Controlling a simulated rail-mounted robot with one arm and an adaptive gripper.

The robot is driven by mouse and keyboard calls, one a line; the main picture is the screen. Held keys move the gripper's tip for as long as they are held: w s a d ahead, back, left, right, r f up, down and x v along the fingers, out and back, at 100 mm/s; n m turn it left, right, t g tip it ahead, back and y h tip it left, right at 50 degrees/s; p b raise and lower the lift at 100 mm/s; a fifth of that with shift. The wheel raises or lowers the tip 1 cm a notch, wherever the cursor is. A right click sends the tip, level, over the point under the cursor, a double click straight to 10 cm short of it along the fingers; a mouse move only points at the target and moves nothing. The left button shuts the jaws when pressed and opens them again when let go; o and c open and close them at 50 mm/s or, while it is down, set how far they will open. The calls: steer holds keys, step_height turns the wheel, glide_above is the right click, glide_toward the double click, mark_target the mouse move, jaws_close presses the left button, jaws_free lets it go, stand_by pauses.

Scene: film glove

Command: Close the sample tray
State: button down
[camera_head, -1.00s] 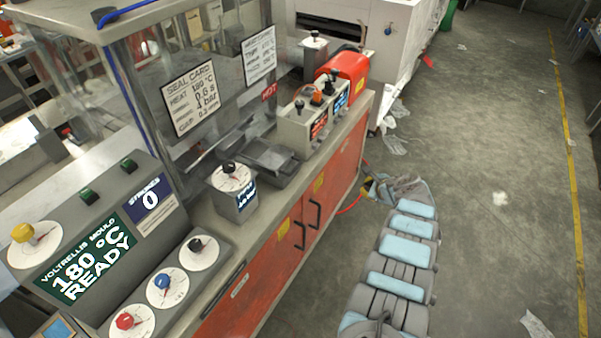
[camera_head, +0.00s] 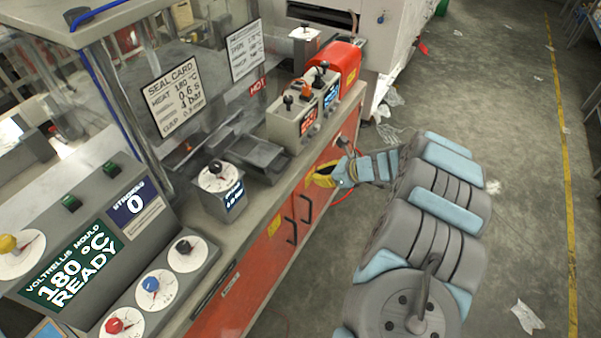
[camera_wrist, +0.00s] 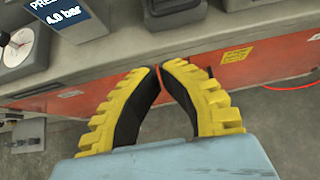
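A grey metal tray-like part (camera_head: 262,155) sticks out of the glass-guarded machine over the bench's front edge. I take it for the sample tray; no label on it is readable. Its dark front end (camera_wrist: 175,14) seems to show at the top of the wrist view. My gripper (camera_head: 318,178) has yellow ribbed fingers and is in front of the red cabinet, to the right of the tray and apart from it. In the wrist view the fingertips (camera_wrist: 161,68) come together with nothing held between them.
A pressure dial box (camera_head: 220,187) stands left of the tray. A switch box (camera_head: 293,122) and a red unit (camera_head: 338,62) stand right of it. Cabinet handles (camera_head: 291,230) protrude below. A red cable hangs near my gripper. The floor to the right is mostly clear.

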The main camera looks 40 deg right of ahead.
steer(key=x, duration=0.4)
steer(key=r+x, duration=0.1)
steer(key=x, duration=0.3)
steer(key=w+b+x, duration=0.1)
steer(key=x, duration=0.4)
steer(key=shift+w+a+r, duration=0.1)
steer(key=shift+a+r, duration=0.05)
steer(key=shift+a, duration=0.05)
